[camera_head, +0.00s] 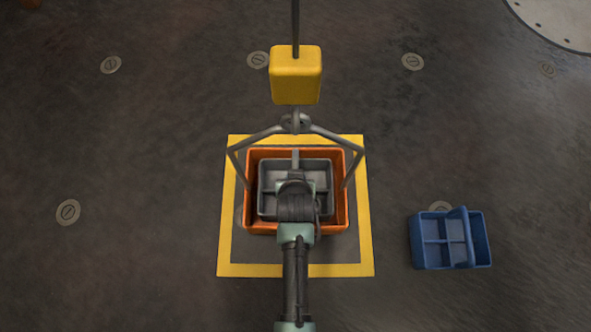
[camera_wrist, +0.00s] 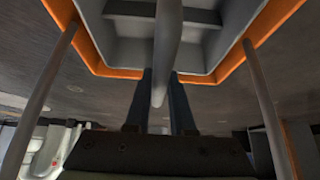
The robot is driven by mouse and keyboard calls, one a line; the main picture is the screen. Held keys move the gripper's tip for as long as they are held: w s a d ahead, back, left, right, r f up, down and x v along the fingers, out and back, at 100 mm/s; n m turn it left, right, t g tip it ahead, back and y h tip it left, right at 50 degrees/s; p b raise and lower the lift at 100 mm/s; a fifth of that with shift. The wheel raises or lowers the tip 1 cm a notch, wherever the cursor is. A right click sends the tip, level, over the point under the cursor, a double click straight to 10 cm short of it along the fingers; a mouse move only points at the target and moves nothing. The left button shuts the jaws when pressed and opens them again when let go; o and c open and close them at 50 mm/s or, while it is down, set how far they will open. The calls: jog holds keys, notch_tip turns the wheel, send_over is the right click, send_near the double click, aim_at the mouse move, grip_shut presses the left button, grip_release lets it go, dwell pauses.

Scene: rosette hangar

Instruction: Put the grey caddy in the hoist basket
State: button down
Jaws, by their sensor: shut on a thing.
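The grey caddy (camera_head: 267,203) is within the rim of the orange hoist basket (camera_head: 340,224) in the head view. My gripper (camera_head: 296,187) is over the middle of the caddy and hides part of it. In the wrist view my gripper (camera_wrist: 161,78) has its two dark fingers shut on either side of the upright handle of the caddy (camera_wrist: 222,40). The orange basket rim (camera_wrist: 96,57) runs around the caddy there. Whether the caddy rests on the basket floor or hangs above it is not visible.
Grey hanger arms (camera_head: 334,135) rise from the basket's sides to a yellow hoist block (camera_head: 296,76) behind it. A yellow square (camera_head: 228,262) marks the floor under the basket. A blue caddy (camera_head: 430,257) stands at the right. The floor at left is clear.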

jog(key=shift+w+f, duration=0.1)
jog(key=shift+f, duration=0.7)
jog(key=shift+f+b, duration=0.2)
jog(key=shift+b, duration=0.15)
jog(key=c, duration=0.8)
grip_release()
jog(key=shift+o, duration=0.2)
jog(key=shift+r, duration=0.1)
jog(key=shift+s+r+p, duration=0.2)
jog(key=shift+r+p, duration=0.1)
jog(key=shift+p, duration=0.05)
jog(key=p+v, duration=0.7)
jog(key=v, duration=0.4)
jog(key=shift+r+p, duration=0.15)
jog(key=shift+p, duration=0.15)
jog(key=shift+s, duration=0.15)
